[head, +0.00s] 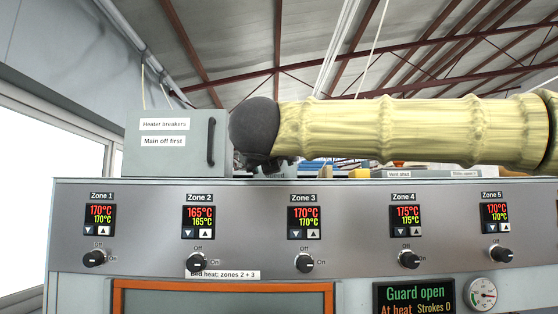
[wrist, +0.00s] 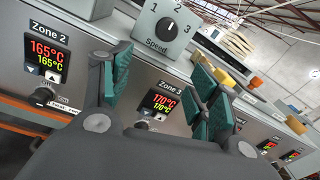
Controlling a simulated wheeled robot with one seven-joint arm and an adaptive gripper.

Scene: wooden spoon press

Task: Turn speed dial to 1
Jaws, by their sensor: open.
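The speed dial (wrist: 169,26) is a black round knob with a white mark on a light grey box at the top of the wrist view. Numbers 1, 2 and 3 surround it, and "Speed" is printed below. Its mark appears to point at 2. My gripper (wrist: 162,92) is open, with green-padded fingers spread apart and nothing between them. The dial lies beyond the fingertips, apart from them. In the head view my gripper (head: 262,163) is a small dark shape mostly hidden by my arm, and the dial cannot be made out.
The Zone 3 display (wrist: 163,102) shows between my fingers, with Zone 2 (wrist: 47,58) to the left. The head view shows a control panel (head: 250,235) with several zone knobs below the arm. A breaker box (head: 172,160) stands left of my gripper. Yellow parts (wrist: 237,77) lie at right.

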